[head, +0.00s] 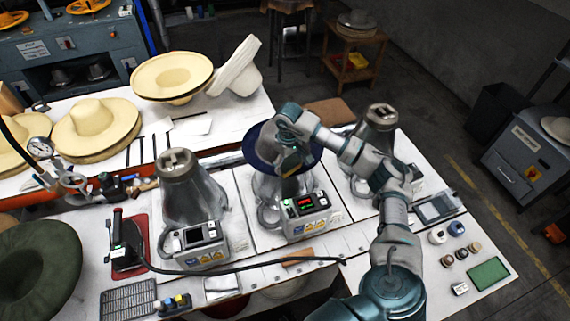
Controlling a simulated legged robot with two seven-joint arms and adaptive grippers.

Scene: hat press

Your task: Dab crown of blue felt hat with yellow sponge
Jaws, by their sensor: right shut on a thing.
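The blue felt hat (256,151) sits on the middle press (310,213), which has a lit red and green display. My right gripper (290,158) is over the hat and hides most of its crown. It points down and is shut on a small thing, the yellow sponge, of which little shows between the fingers. I cannot tell whether the sponge touches the felt. My left gripper is not in view.
Presses stand at the left (190,200) and right (376,140) of the middle one. Cream hats (172,73) fill the back table. A green hat (38,270) lies at front left. A black cable (240,266) crosses the front. Small jars and a green pad (488,274) sit at right.

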